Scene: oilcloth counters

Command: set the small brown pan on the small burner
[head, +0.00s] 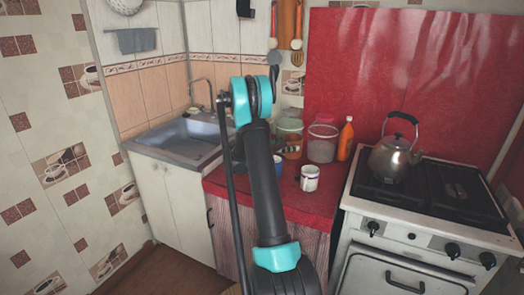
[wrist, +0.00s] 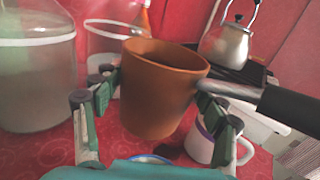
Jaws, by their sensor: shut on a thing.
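The small brown pan (wrist: 165,92) is in the middle of the wrist view, a deep pot with an open rim and a black handle reaching right. My gripper (wrist: 158,98) is shut on it, with fingers on both sides of its wall. It appears over the red counter; I cannot tell whether its base touches. In the head view my arm hides the pan and gripper. The stove (head: 428,245) stands at the right, with dark burner grates (head: 462,192) on top. I cannot pick out the small burner.
A metal kettle (head: 394,158) stands on the stove's left part. On the red counter (head: 318,208) are a white mug (head: 309,178), a clear jar (head: 322,145) and an orange bottle (head: 346,138). The mug is close to the pan's right in the wrist view (wrist: 203,145). A sink (head: 185,138) is left.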

